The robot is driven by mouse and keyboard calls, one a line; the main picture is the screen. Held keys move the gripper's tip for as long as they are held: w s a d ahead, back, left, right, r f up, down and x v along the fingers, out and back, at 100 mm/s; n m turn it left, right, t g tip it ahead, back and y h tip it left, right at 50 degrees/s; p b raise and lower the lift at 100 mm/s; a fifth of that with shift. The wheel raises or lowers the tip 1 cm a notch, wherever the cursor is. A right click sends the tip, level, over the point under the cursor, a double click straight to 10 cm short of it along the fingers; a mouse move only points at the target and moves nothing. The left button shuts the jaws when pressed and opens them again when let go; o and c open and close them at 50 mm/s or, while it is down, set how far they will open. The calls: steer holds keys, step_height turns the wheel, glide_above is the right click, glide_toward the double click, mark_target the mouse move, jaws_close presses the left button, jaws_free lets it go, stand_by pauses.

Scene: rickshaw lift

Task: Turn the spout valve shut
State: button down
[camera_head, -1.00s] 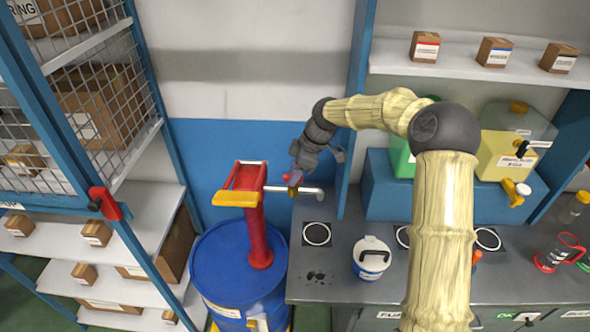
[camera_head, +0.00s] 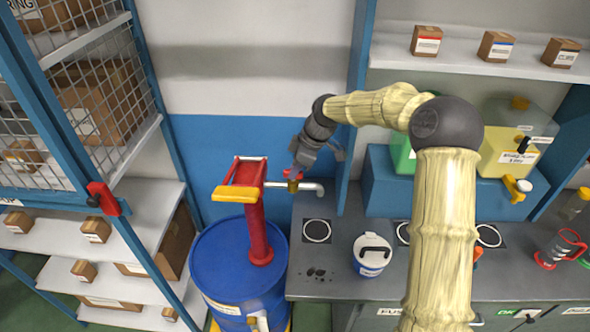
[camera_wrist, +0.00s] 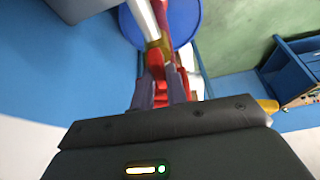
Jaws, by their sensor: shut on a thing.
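A red hand pump (camera_head: 258,215) with a yellow handle (camera_head: 236,194) stands on a blue drum (camera_head: 225,270). A pale spout pipe (camera_head: 315,186) runs right from the pump, with a brass valve body (camera_head: 293,186) and a red valve handle (camera_head: 292,173) on it. My gripper (camera_head: 295,170) is at the valve from above. In the wrist view, my gripper (camera_wrist: 160,85) has its two grey fingers on either side of the red valve handle (camera_wrist: 155,62) and is shut on it. The fingers hide part of the handle.
A grey bench (camera_head: 335,270) right of the drum carries a white lidded container (camera_head: 372,255) and round black-and-white marks. A blue post (camera_head: 357,120) rises close to the right of my gripper. A caged shelf rack (camera_head: 90,110) stands at the left.

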steer(key=m+t+b, duration=0.2)
steer(key=m+b, duration=0.1)
steer(key=m, duration=0.1)
steer(key=shift+s+a+f+m+b, duration=0.1)
steer(key=shift+m+b, duration=0.2)
steer(key=m+b, duration=0.1)
steer(key=m, duration=0.1)
steer(key=m+t+h+b, duration=0.1)
steer(key=m, duration=0.1)
steer(key=shift+s+a+h, duration=0.1)
steer(key=shift+a+h, duration=0.05)
steer(key=shift+h, duration=0.15)
steer(key=m+t+h+b, duration=0.1)
steer(key=m, duration=0.3)
steer(key=shift+a, duration=0.1)
steer(key=shift+r+m+h+b, duration=0.15)
steer(key=shift+m+h+b, duration=0.3)
steer(key=shift+m, duration=0.65)
steer(key=shift+r+m+h+b, duration=0.15)
steer(key=shift+m+h, duration=0.4)
steer(key=shift+m, duration=0.55)
steer(key=shift+f, duration=0.1)
steer(key=c, duration=1.4)
jaws_free()
